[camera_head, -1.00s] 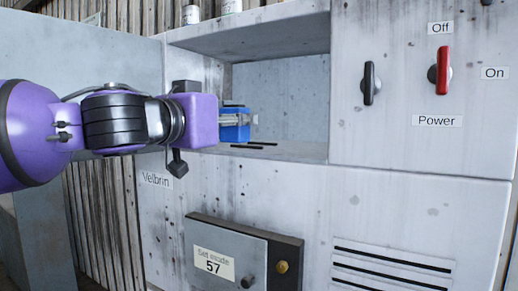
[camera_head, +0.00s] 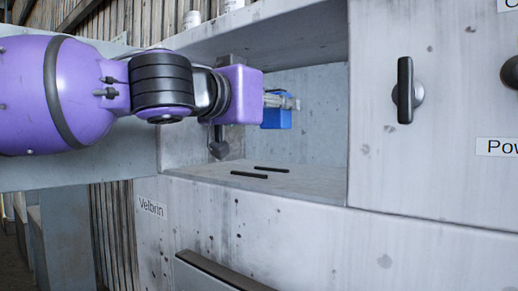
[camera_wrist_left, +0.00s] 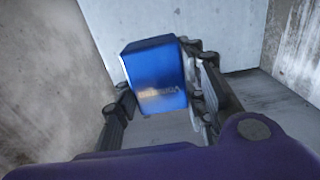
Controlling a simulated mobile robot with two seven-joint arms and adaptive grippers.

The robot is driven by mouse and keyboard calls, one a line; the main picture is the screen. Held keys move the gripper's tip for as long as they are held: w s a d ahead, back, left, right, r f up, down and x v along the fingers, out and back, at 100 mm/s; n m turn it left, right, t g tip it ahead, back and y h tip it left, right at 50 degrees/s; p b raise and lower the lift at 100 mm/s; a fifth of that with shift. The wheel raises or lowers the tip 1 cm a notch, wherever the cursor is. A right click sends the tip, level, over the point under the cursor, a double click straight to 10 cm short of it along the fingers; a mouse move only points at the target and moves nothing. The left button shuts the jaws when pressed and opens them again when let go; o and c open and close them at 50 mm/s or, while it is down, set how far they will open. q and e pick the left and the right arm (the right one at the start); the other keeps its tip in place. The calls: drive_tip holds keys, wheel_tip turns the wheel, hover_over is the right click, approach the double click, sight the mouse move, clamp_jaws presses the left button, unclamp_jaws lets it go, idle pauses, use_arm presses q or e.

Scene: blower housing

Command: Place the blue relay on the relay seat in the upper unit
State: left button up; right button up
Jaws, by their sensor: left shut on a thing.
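The blue relay (camera_head: 275,119) is held up in the open compartment of the upper unit. My left gripper (camera_head: 283,102) is shut on it, reaching in from the left. In the left wrist view the blue relay (camera_wrist_left: 155,78) sits between the two dark fingers and looks tilted there. The relay seat appears as two dark slots (camera_head: 249,175) on the compartment floor. The relay hangs above the floor, apart from the slots, with a clear gap below it. The seat cannot be made out in the wrist view. My right gripper is not in view.
The compartment's right side meets a panel with a black switch (camera_head: 405,90). The compartment floor (camera_head: 310,183) is clear around the slots. The top board (camera_head: 270,30) runs above my arm. A "Velbrin" label (camera_head: 152,207) is on the front below.

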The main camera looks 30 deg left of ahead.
use_arm(q)
drive_tip(key=a+f, duration=0.1)
drive_tip(key=w+a+f+p, duration=0.1)
drive_tip(key=f, duration=0.1)
drive_tip(key=w+a+f, duration=0.1)
drive_tip(key=a, duration=0.1)
drive_tip(key=shift+f, duration=0.3)
drive_tip(key=shift+w+a+f, duration=0.1)
drive_tip(key=shift+a+f, duration=0.1)
drive_tip(key=shift+f, duration=0.1)
wheel_tip(320, 180, down, 3)
drive_tip(key=shift+w+a+f+p, duration=0.1)
drive_tip(key=shift+w+a+p, duration=0.05)
drive_tip(key=shift+p, duration=0.35)
drive_tip(key=shift+f, duration=0.35)
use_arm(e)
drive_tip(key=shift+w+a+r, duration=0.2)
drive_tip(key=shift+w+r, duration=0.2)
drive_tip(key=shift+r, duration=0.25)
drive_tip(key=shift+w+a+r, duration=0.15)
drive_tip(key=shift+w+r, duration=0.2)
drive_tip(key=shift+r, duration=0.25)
use_arm(q)
drive_tip(key=o, duration=1.2)
drive_tip(key=shift+f, duration=0.15)
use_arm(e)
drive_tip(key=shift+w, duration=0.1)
